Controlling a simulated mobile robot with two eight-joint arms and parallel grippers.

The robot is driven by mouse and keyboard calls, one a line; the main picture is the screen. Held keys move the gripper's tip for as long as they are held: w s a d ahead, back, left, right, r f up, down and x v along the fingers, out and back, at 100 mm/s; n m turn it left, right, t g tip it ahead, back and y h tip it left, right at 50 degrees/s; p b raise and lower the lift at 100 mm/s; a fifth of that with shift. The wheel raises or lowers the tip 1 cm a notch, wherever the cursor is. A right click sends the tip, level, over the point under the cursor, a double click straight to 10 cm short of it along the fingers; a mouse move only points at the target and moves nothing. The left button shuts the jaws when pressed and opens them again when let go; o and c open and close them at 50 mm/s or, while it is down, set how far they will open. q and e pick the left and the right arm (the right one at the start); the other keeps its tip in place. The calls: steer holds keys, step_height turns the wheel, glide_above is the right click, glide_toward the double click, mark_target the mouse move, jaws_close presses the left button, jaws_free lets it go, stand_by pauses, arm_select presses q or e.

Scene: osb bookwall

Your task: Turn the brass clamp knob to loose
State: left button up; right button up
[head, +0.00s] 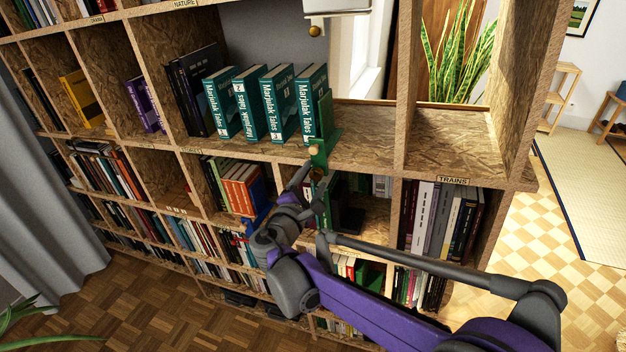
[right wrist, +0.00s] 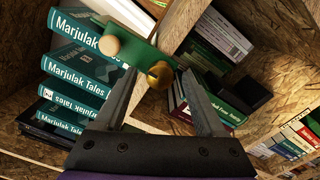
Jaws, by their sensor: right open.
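A green bookend clamp (head: 322,148) grips the shelf edge beside the teal Marjulak Tales books. It also shows in the right wrist view (right wrist: 136,50), with a pale round wooden knob (right wrist: 110,46) on its face. The brass clamp knob (right wrist: 160,75) sits at its lower end, and in the head view it shows small under the shelf edge (head: 316,174). My right gripper (head: 305,172) is open. In the right wrist view its two fingers lie left and right of the brass knob; I cannot tell whether they touch it. My left gripper is not in view.
Teal books (head: 277,103) stand on the shelf left of the clamp. The shelf board right of it (head: 365,148) is bare. Books fill the compartments below, close around my right arm. A white object (head: 337,8) with another brass knob (head: 315,30) is above.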

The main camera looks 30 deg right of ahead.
steer(key=v, duration=1)
steer(key=shift+s+a, duration=0.25)
steer(key=shift+s, duration=0.05)
steer(key=s+d+f+m+g+y+p, duration=0.35)
steer(key=s+f+m+g+y, duration=0.2)
steer(key=s+f, duration=0.35)
steer(key=s+a+f+m+y+p, duration=0.2)
steer(key=s+a+f+m+y, duration=0.2)
steer(key=s+a+m+y, duration=0.4)
steer(key=s+a+m, duration=0.1)
steer(key=s, duration=0.2)
steer(key=shift+s+g, duration=0.35)
